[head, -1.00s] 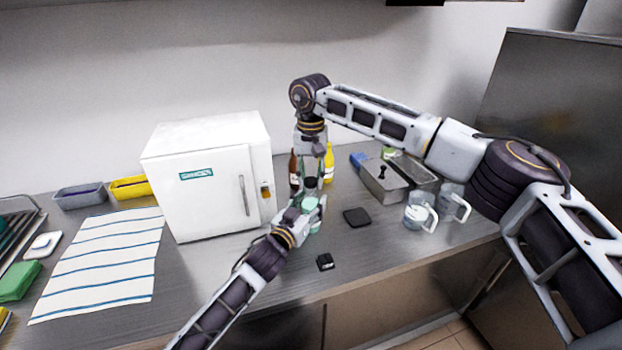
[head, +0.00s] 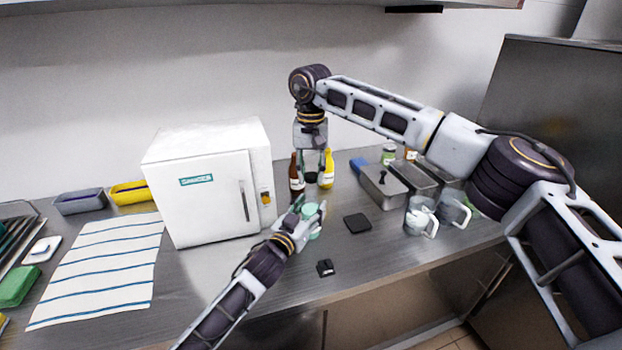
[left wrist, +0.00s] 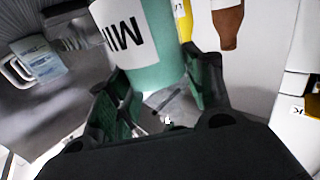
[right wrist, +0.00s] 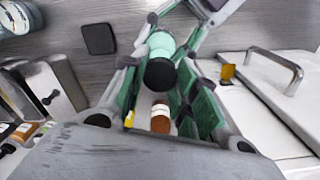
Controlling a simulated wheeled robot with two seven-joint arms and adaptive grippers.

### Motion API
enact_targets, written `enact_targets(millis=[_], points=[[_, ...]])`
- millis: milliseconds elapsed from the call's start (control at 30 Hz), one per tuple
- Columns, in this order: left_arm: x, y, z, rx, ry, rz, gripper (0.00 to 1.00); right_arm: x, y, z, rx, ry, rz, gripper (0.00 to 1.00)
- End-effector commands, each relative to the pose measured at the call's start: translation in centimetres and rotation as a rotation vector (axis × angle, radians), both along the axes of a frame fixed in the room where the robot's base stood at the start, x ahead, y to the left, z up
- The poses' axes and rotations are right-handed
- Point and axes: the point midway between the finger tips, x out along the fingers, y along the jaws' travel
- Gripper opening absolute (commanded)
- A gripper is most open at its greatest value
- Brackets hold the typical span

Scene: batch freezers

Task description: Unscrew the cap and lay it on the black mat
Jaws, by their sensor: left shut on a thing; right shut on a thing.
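The mint-green bottle (head: 309,210) is held upright by my left gripper (head: 311,217), low over the counter right of the white freezer; its label (left wrist: 124,32) shows in the left wrist view. My right gripper (head: 312,172) is above it, pointing down, shut on the black cap (right wrist: 160,75). The cap (head: 311,160) is off the bottle, with a gap between them in the head view. The black mat (head: 357,223) is a small dark square lying bare on the counter, right of the bottle; it also shows in the right wrist view (right wrist: 99,38).
Brown (head: 296,176) and yellow (head: 327,172) bottles stand behind my grippers. The white freezer (head: 205,185) is to the left. Metal containers (head: 383,188) and clear jugs (head: 420,218) stand right of the mat. A small black object (head: 325,267) lies near the front edge.

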Motion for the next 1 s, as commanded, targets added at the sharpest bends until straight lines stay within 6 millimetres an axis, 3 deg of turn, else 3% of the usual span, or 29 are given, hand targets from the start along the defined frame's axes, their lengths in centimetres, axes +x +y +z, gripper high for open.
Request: enact_targets(millis=[400,433,500,600,1000], points=[[0.01,0.03,-0.04,0.0,0.001,0.001,0.0,-0.02,0.03,1.02,0.001,0.0,0.001,0.01],[0.01,0.03,-0.04,0.0,0.001,0.001,0.55,-0.02,0.03,1.02,0.001,0.0,0.001,0.01],[0.01,0.03,-0.03,0.0,0.001,0.001,0.64,-0.02,0.03,1.01,0.001,0.0,0.001,0.01],[0.01,0.02,-0.03,0.0,0.0,0.0,0.76,-0.02,0.03,0.99,0.001,0.0,0.001,0.01],[-0.08,0.05,-0.02,0.0,0.0,0.0,0.76,-0.02,0.03,0.99,0.0,0.0,0.001,0.01]])
